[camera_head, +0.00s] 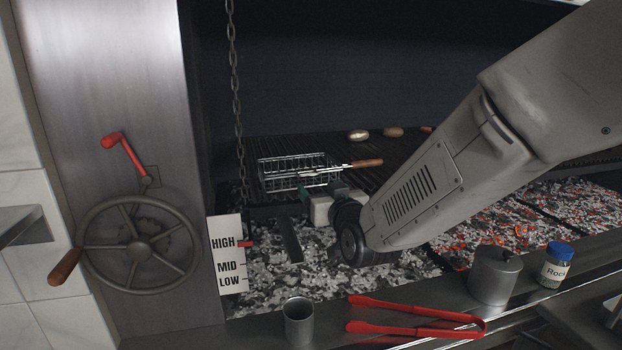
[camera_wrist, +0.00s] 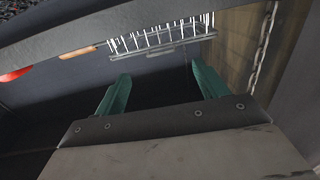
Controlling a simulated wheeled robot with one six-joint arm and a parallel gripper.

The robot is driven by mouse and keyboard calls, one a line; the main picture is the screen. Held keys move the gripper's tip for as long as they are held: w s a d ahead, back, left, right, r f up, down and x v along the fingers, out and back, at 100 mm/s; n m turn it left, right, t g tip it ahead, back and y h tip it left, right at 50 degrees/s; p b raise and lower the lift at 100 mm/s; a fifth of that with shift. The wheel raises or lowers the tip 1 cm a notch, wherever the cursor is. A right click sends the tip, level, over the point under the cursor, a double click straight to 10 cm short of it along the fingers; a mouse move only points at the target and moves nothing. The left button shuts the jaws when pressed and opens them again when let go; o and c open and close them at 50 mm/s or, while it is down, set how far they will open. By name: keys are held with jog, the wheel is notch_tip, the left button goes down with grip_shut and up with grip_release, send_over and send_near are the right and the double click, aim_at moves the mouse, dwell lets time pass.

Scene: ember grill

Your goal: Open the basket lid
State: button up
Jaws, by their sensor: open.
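The wire basket (camera_head: 285,172) lies on the dark grill grate, with a wooden handle (camera_head: 367,163) pointing right. Its lid is hard to tell apart from the basket body. In the wrist view the basket (camera_wrist: 160,37) is beyond my fingers, near the top, and its wooden handle (camera_wrist: 78,53) points left. My gripper (camera_head: 318,200) is just in front of the basket's near side, over the near edge of the grate, and is partly hidden by my wrist. In the wrist view my gripper (camera_wrist: 160,82) has its green fingers wide apart with nothing between them.
Two round food pieces (camera_head: 358,135) lie behind the basket. A chain (camera_head: 235,90) hangs at its left, beside a crank wheel (camera_head: 138,245). Embers (camera_head: 265,275) lie below. A metal cup (camera_head: 298,322), red tongs (camera_head: 410,312), a lidded pot (camera_head: 495,277) and a jar (camera_head: 555,266) line the front ledge.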

jog(key=x, duration=0.7)
jog(key=shift+w+a, duration=0.25)
jog(key=shift+w, duration=0.1)
jog(key=shift+r, duration=0.1)
jog(key=shift+c, duration=0.2)
